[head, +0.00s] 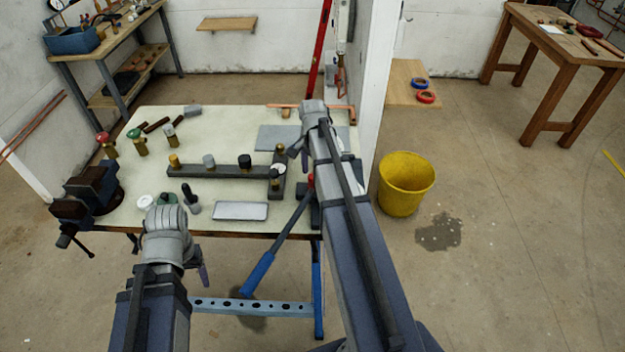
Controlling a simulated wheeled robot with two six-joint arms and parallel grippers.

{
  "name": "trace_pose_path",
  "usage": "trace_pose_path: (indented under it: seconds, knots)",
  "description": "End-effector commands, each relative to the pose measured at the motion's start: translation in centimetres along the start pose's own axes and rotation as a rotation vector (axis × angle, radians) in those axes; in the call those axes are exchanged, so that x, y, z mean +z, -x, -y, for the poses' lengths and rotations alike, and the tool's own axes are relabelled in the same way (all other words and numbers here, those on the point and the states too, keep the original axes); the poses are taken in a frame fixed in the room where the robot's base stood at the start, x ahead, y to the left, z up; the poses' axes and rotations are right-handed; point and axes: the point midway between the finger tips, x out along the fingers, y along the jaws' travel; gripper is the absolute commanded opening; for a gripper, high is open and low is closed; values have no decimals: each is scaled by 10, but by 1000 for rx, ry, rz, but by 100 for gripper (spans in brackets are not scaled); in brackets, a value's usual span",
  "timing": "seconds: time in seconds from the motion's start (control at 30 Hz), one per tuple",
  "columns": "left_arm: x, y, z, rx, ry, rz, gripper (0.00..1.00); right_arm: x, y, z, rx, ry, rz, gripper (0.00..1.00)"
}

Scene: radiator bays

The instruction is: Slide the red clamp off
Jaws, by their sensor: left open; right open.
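I cannot clearly pick out a red clamp. A small red part (311,180) shows beside my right arm, at the upper end of a blue-handled tool, mostly hidden; I cannot tell what it is. A dark bar fixture (225,171) with several upright fittings lies on the pale workbench (230,121). My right gripper (297,151) is open above the right part of the bench, near the fixture's right end, with nothing seen in it. My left gripper (203,274) is open at the bench's front edge, largely hidden by its wrist, apart from the fixture.
A dark vise (88,192) sits at the bench's left edge. Red-topped (104,139) and green-topped (135,135) valves stand behind it. A grey tray (240,211) lies near the front. A yellow bucket (405,186) stands on the floor right of the bench, beside a dark stain.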

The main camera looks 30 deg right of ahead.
Motion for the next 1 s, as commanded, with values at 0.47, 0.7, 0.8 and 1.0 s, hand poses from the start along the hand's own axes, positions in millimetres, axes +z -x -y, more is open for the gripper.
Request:
trace_pose_path:
  seconds: [0.47, 0.7, 0.8, 1.0]
  knots:
    - [0, -5, 0, 0, 0, 0, 67, 0, -5, 0, 0, 0, 0, 52]
    - [0, -5, 0, 0, 0, 0, 67, 0, -5, 0, 0, 0, 0, 25]
    - [0, -5, 0, 0, 0, 0, 67, 0, -5, 0, 0, 0, 0, 14]
    - [0, -5, 0, 0, 0, 0, 67, 0, -5, 0, 0, 0, 0, 0]
